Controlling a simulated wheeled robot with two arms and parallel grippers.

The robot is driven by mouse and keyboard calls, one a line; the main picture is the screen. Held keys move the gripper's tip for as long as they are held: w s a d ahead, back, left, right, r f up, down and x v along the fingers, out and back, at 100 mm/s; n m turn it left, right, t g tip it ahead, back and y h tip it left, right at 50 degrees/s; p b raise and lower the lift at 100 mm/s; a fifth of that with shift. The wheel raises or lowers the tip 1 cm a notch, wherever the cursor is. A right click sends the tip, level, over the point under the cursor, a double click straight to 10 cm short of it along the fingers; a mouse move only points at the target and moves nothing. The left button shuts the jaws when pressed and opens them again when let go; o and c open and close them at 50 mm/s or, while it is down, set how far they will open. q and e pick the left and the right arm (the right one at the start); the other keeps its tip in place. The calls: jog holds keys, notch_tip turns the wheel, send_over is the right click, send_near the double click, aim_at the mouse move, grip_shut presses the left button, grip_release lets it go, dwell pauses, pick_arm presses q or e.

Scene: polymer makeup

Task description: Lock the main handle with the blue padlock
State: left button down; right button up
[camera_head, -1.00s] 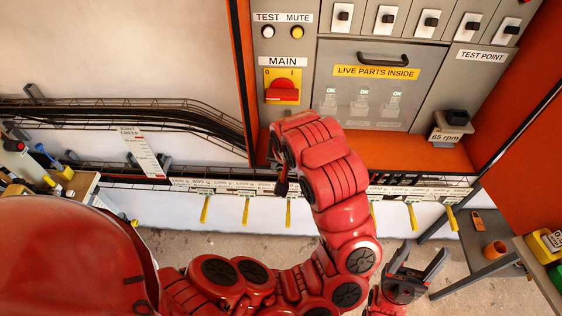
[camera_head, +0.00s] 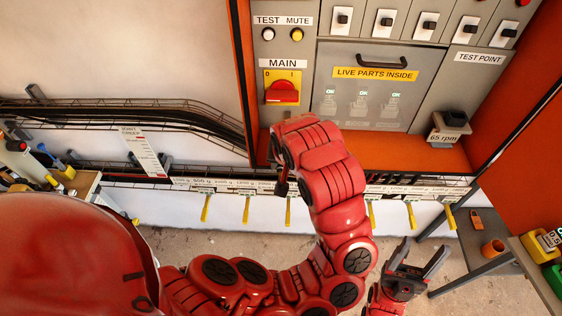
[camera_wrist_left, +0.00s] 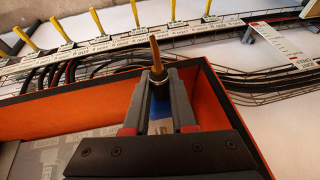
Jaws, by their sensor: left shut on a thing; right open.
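The main handle (camera_head: 283,92) is a red rotary knob on a yellow plate marked 0 and I, on the grey cabinet front. My left gripper (camera_head: 282,182) hangs below it in the head view, in front of the cabinet's lower edge and apart from the handle. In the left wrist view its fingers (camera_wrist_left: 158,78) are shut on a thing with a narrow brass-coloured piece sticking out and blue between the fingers. It looks like the blue padlock (camera_wrist_left: 187,112), mostly hidden. My right gripper (camera_head: 425,262) is open and empty at the lower right.
The cabinet has an orange ledge (camera_head: 390,150), a clear cover marked live parts (camera_head: 370,85) and a row of switches above. An orange padlock (camera_head: 476,220) lies on the right table.

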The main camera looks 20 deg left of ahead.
pick_arm(q)
jog(key=shift+r, duration=0.1)
dwell(0.7)
jog(key=shift+p, duration=0.5)
jog(key=shift+w+a, duration=0.25)
jog(key=shift+w, duration=0.65)
jog(key=shift+w+a, duration=0.25)
jog(key=shift+w, duration=0.6)
jog(key=c, duration=0.7)
grip_release()
jog(key=shift+o, duration=0.2)
jog(key=b+v, duration=0.1)
jog(key=v, duration=0.6)
jog(key=shift+s+d+r, duration=0.1)
